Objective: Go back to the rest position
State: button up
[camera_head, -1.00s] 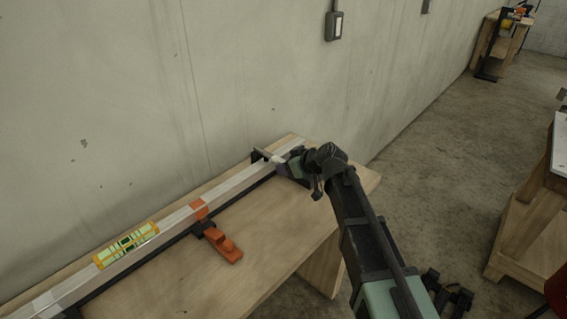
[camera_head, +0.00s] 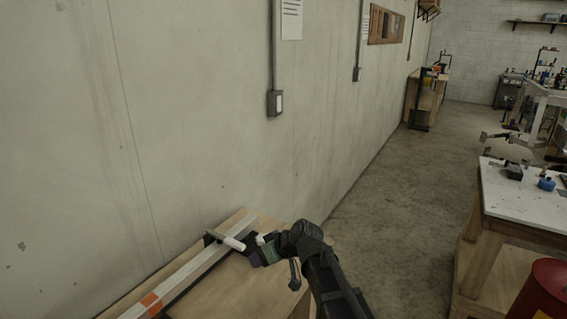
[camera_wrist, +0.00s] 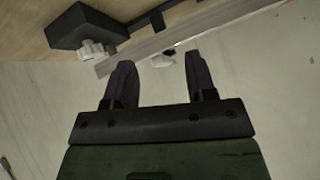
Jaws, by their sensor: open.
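My gripper (camera_head: 256,250) is at the far end of the wooden bench, close to the end of a long aluminium bar (camera_head: 190,272). In the wrist view my gripper (camera_wrist: 160,72) shows two dark fingers spread apart, with no object clamped between them. A small white piece (camera_wrist: 162,60) shows between and beyond the fingertips, beside the bar (camera_wrist: 215,25). I cannot tell how near it is to them. The arm's lower part is cut off by the bottom edge of the head view.
The concrete wall (camera_head: 180,120) runs close along the bench (camera_head: 235,295). A black block with a white knob (camera_wrist: 88,28) sits by the bar. A white-topped table (camera_head: 525,205) and a red drum (camera_head: 545,295) stand at right. Open floor (camera_head: 400,210) lies between.

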jog(key=s+d+f+m+g+h, duration=0.2)
jog(key=s+d+m+h, duration=0.2)
jog(key=s+d, duration=0.4)
jog(key=s+d+f+m+g+h, duration=0.1)
jog(key=s+d+f+m+h, duration=0.2)
jog(key=s+d, duration=0.6)
jog(key=d+m+h, duration=0.1)
jog(key=d+m, duration=0.1)
jog(key=d, duration=0.6)
jog(key=shift+s+g, duration=0.25)
jog(key=shift+g, duration=0.15)
jog(key=shift+a+f, duration=0.1)
